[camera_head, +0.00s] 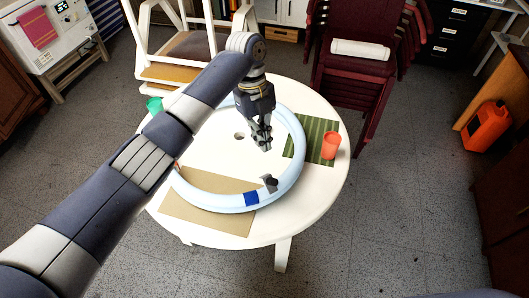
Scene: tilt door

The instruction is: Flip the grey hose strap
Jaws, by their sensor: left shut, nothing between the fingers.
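A pale blue hose ring (300,165) lies on the round white table (333,190). A small grey strap (270,183) sits on the near right part of the ring, standing up from it. A blue band (251,198) is around the hose just left of the strap. My left gripper (265,147) points down over the inside of the ring, above and behind the strap, apart from it. Its fingers are shut and empty. My left arm covers the left part of the ring. My right gripper is not in view.
A tan mat (205,222) lies at the near left of the table, and a striped green mat (321,140) with an orange cup (331,146) at the right. A green cup (154,104) is at the far left. Stacked dark red chairs (355,75) stand behind.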

